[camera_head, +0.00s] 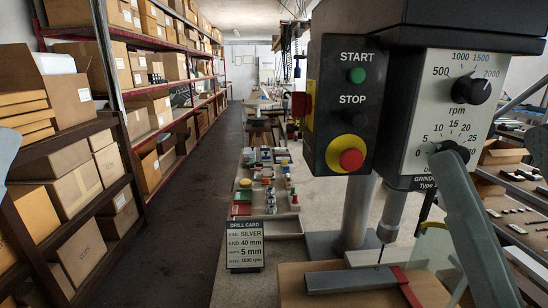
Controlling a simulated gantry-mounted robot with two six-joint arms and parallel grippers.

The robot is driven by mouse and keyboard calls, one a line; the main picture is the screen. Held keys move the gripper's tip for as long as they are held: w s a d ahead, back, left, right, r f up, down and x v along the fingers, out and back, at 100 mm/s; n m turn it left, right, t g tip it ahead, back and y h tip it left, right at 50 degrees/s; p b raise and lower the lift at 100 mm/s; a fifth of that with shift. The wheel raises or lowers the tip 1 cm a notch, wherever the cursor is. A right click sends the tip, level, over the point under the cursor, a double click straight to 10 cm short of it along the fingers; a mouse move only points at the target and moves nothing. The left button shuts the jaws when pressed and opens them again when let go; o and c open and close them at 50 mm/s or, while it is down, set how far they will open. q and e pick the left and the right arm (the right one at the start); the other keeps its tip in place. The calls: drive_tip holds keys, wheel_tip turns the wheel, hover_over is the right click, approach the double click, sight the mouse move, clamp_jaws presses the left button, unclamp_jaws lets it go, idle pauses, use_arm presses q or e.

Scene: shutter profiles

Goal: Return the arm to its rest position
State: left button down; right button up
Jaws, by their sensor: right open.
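My right arm comes in at the lower right as a pale grey-green link. Its gripper (452,160) is at the front of the drill press, in front of the lower dial, and partly covers it. It is open, and I see nothing held in it. I cannot tell whether it touches the dial. Only a pale sliver, perhaps of my left arm, shows at the left edge; the left gripper is out of view.
The drill press (432,105) stands close on the right. A grey profile (350,278) lies on its wooden table beside a red piece (407,288). A drill card (245,245) stands left of it. Boxed shelves (75,150) line the left; the aisle floor is clear.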

drive_tip(key=d+r+m+h+p, duration=0.1)
drive_tip(key=r+m+h+p, duration=0.2)
drive_tip(key=r+p, duration=1.6)
drive_tip(key=w+d+r+m+t+h+p, duration=0.1)
drive_tip(key=d+r+m+h+p, duration=0.1)
drive_tip(key=r+p, duration=1.7)
drive_tip(key=shift+d+r+m+h, duration=0.3)
drive_tip(key=shift+m+h, duration=0.5)
drive_tip(key=shift+m, duration=0.3)
